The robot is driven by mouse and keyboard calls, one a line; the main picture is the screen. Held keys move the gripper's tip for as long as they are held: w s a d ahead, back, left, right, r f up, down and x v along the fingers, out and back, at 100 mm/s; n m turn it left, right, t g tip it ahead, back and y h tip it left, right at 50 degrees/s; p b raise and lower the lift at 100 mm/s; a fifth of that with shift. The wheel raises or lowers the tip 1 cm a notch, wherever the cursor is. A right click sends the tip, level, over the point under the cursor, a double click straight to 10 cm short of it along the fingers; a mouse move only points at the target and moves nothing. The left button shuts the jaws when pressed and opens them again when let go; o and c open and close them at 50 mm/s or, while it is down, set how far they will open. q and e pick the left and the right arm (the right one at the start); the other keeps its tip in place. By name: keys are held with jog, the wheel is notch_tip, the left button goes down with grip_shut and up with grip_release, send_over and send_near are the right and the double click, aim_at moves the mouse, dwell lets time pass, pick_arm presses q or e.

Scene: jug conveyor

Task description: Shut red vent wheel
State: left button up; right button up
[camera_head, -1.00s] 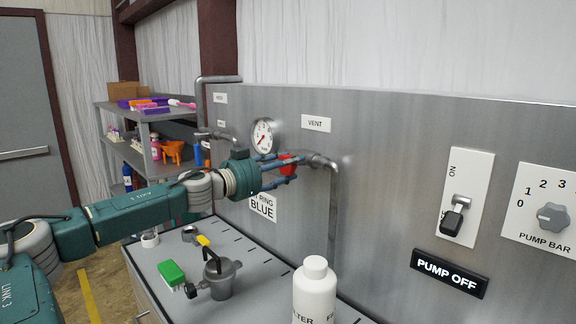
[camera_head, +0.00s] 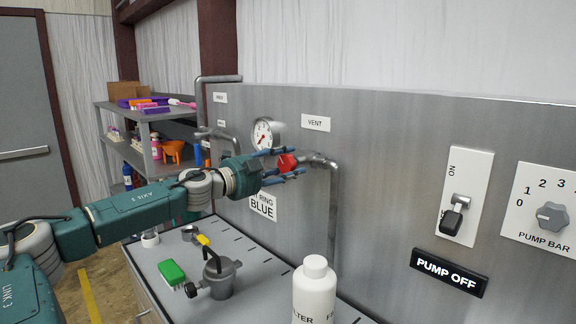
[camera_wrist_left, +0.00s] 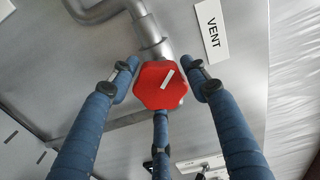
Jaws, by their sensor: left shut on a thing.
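The red vent wheel (camera_head: 287,162) sits on the end of a grey pipe on the steel panel, below and left of the VENT label (camera_head: 316,123). In the left wrist view the wheel (camera_wrist_left: 160,85) is a red knob with a white mark, which points up and to the right. My left gripper (camera_head: 283,164) has its blue fingers around the wheel and is shut on it. In the left wrist view two fingers flank the wheel and a third comes from below. My right gripper is not in view.
A pressure gauge (camera_head: 263,134) is just behind the fingers. Below, the bench (camera_head: 258,253) holds a grey pot (camera_head: 220,278), a green block (camera_head: 171,272) and a white bottle (camera_head: 314,290). A black-handled lever (camera_head: 453,217) is on the panel to the right.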

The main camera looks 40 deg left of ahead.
pick_arm(q)
jog(key=m, duration=0.6)
jog(key=shift+a, duration=0.2)
jog(key=shift+r+m, duration=0.25)
jog(key=shift+m, duration=0.75)
jog(key=shift+a+r, duration=0.1)
jog(key=shift+r, duration=0.2)
jog(key=o, duration=1.1)
jog(key=shift+o, duration=0.2)
jog(key=shift+a+f, duration=0.1)
jog(key=shift+f, duration=0.2)
